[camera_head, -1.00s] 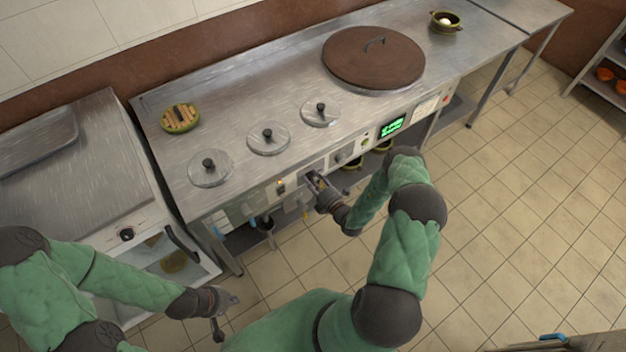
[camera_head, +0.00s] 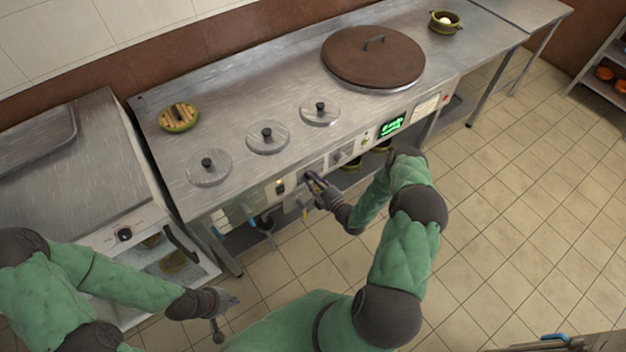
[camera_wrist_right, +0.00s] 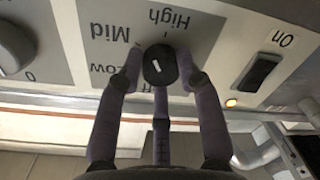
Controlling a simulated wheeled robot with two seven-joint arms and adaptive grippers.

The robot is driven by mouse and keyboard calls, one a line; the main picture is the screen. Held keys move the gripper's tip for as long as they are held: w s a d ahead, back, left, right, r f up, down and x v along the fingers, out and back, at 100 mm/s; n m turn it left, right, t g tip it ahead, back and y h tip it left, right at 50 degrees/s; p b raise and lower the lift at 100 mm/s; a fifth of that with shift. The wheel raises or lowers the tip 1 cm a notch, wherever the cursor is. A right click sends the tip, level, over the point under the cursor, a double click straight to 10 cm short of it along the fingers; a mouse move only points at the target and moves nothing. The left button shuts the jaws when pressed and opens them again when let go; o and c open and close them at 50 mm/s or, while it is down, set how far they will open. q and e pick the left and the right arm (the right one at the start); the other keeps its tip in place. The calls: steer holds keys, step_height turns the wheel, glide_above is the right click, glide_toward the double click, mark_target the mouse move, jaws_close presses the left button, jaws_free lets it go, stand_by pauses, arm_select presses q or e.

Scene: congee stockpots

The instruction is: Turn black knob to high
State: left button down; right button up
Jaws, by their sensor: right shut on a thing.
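The black knob (camera_wrist_right: 157,67) sits on the stockpot's front panel. It is round with a short white mark, which lies at a slant. Around it are the upside-down labels "High" (camera_wrist_right: 169,18), "Mid" (camera_wrist_right: 109,31) and "Low" (camera_wrist_right: 105,68). My right gripper (camera_wrist_right: 160,70) has a finger on each side of the knob and is shut on it. In the head view my right gripper (camera_head: 312,180) is at the panel and hides the knob. My left gripper (camera_head: 228,312) is open and empty over the floor, away from the panel.
A grey knob (camera_wrist_right: 12,48) is on the other side. The steel counter (camera_head: 240,100) carries several lids and a large brown lid (camera_head: 370,60). A green display (camera_head: 392,126) is lit.

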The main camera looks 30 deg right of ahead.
steer(key=m, duration=0.6)
steer(key=shift+f+b, duration=0.1)
steer(key=shift+b, duration=0.3)
steer(key=shift+m, duration=0.3)
steer(key=o, duration=1.2)
steer(key=shift+c, duration=0.2)
steer(key=s+d, duration=0.1)
steer(key=s, duration=1.1)
steer(key=shift+d, duration=0.3)
